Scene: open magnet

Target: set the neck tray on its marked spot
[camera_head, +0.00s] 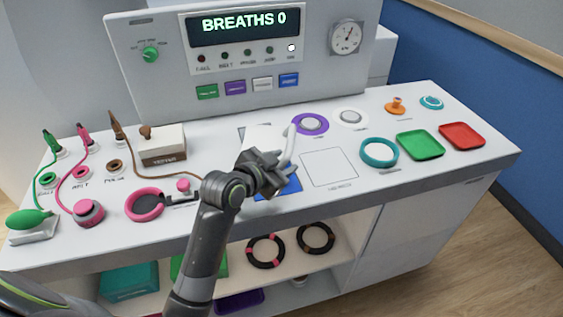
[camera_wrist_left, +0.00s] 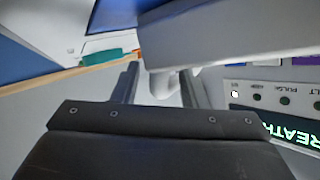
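My left gripper (camera_head: 280,165) is above the middle of the white desk. A white curved piece (camera_head: 290,146), which I take to be the neck tray, stands up edge-on at its fingertips. In the left wrist view, a narrow white part of it (camera_wrist_left: 162,84) sits between the two fingers, and a broad pale slab (camera_wrist_left: 225,32) spreads beyond them. The grip looks closed on that part, though the contact is not clear. A thin rectangular outline (camera_head: 328,167) with a small label is bare on the desktop, right of the gripper. My right gripper is not in view.
A blue flat item (camera_head: 290,187) lies partly hidden under the gripper. A purple ring (camera_head: 298,127), teal ring (camera_head: 365,160), green tray (camera_head: 420,146) and red tray (camera_head: 462,137) lie to the right. The panel (camera_head: 240,70) rises behind.

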